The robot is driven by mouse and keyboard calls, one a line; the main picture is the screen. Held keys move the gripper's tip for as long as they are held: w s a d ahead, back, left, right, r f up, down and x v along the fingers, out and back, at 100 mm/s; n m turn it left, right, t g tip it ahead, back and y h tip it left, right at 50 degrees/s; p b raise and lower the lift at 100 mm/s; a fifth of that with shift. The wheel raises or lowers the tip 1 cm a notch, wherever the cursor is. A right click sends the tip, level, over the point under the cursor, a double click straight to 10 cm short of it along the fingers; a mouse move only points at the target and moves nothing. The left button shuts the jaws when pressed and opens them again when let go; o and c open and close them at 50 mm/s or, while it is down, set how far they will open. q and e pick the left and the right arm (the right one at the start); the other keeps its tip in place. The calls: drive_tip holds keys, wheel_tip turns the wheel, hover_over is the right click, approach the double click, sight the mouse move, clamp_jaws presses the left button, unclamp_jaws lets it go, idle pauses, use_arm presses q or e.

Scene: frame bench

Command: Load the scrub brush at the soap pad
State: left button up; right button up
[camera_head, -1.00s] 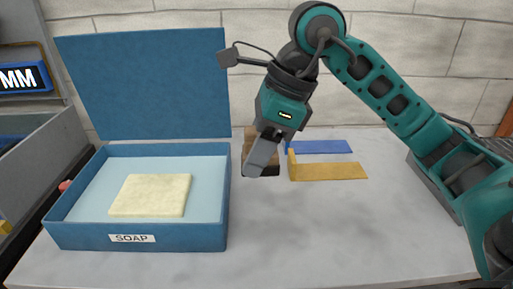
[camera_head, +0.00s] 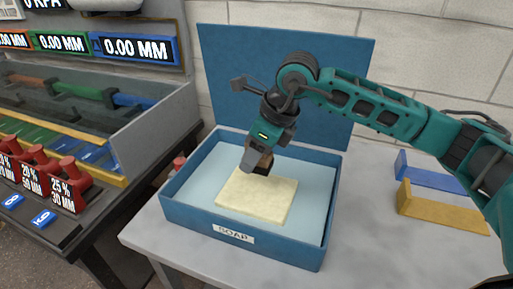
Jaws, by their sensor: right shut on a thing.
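The cream soap pad (camera_head: 256,197) lies flat in the open blue box labelled SOAP (camera_head: 190,213), whose lid (camera_head: 325,70) stands up at the back. My right gripper (camera_head: 255,163) is over the box, at the far edge of the pad, shut on the scrub brush (camera_head: 264,165). I cannot tell whether the brush touches the pad. My left gripper is not in view.
On the right of the table lie a blue bracket (camera_head: 435,178) and a yellow bracket (camera_head: 445,212). At left stands a bench with millimetre displays (camera_head: 133,48), coloured rods and red weights (camera_head: 67,185). The table's front right is clear.

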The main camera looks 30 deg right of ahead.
sight(249, 187)
drive_tip(key=shift+s+f+b, duration=0.1)
drive_tip(key=shift+f+b, duration=0.3)
drive_tip(key=shift+f, duration=0.3)
wheel_tip(249, 187, down, 4)
drive_tip(key=shift+r+b, duration=0.25)
drive_tip(key=shift+b, duration=0.8)
drive_tip(key=shift+f, duration=0.4)
use_arm(q)
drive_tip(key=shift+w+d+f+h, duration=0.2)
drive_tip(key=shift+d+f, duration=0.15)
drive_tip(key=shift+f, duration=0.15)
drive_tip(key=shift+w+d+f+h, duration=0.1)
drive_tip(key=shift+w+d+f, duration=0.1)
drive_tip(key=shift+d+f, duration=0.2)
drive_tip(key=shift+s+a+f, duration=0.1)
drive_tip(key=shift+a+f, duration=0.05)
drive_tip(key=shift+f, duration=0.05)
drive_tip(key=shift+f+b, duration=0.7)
drive_tip(key=shift+b, duration=0.15)
use_arm(e)
drive_tip(key=shift+f, duration=0.6)
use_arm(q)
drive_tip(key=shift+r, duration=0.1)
